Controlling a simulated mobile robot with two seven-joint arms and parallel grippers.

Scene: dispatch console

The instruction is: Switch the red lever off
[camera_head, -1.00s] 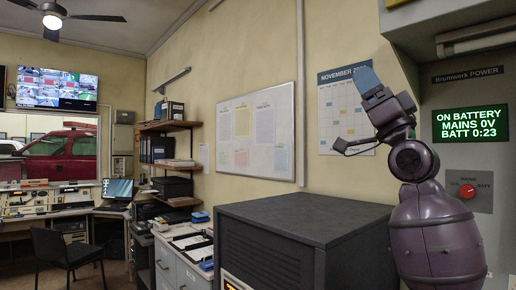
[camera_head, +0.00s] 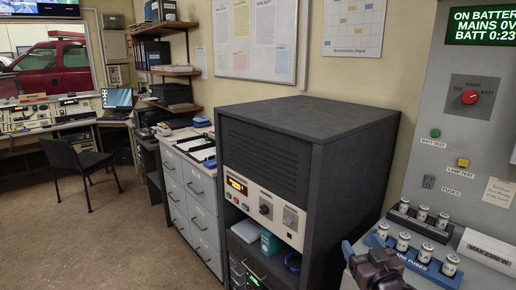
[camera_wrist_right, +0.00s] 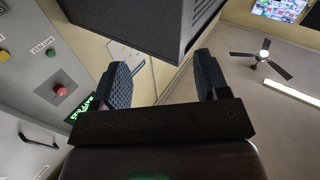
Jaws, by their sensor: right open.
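My left gripper is not in view.
A dark equipment cabinet (camera_head: 300,125) stands left of the panel. Below the knob are a green button (camera_head: 435,133), a yellow button (camera_head: 463,162) and several fuses in blue holders (camera_head: 415,262). A green-lettered display (camera_head: 484,25) is above. Open floor lies at the left.

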